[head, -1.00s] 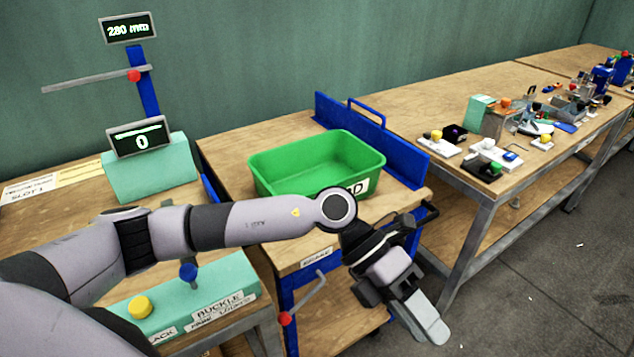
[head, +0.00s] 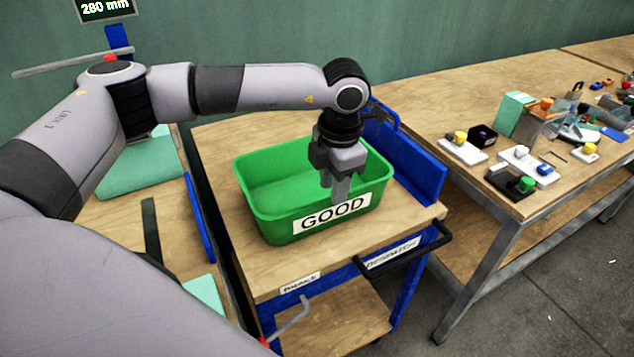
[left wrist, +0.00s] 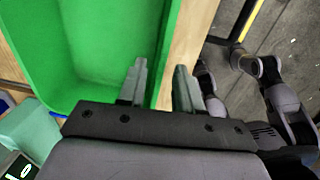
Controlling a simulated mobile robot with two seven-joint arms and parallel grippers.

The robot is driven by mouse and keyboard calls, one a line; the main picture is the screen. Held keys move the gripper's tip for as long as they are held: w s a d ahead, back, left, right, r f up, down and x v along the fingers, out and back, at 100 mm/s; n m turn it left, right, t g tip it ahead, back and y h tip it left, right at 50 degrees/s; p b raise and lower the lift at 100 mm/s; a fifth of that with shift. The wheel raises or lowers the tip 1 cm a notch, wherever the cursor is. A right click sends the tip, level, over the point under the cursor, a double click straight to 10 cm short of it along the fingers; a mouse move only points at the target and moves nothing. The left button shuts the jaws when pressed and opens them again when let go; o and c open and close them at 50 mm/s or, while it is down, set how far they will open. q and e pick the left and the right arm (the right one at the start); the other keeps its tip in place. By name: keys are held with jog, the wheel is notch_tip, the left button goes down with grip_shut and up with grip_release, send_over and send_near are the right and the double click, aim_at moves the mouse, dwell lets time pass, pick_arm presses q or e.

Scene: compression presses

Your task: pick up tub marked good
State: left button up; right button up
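The green tub (head: 270,222) marked GOOD stands upright on a wooden cart top, its label on the near wall. It appears empty. My left gripper (head: 340,188) points down at the tub's near wall, by the right part of the label. In the left wrist view, the gripper (left wrist: 160,88) is open, with one finger over the inside of the tub (left wrist: 85,85) and the other over the wood outside. The rim runs between them. I cannot tell whether either finger touches the wall. My right gripper is not in view.
The cart (head: 240,268) has a blue back panel (head: 410,165) and a dark handle (head: 420,250) at its right. A bench (head: 420,110) with several small parts stands to the right. A workbench with a teal block (head: 140,172) is at the left.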

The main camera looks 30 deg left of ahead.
aim_at(333, 211)
pick_arm(q)
jog(key=shift+w+a+f+p, duration=0.15)
jog(key=shift+f+p, duration=0.1)
jog(key=shift+f, duration=1.15)
jog(key=shift+w+d+f+p, duration=0.1)
jog(key=shift+w+f+p, duration=0.1)
jog(key=shift+f, duration=1.15)
grip_shut()
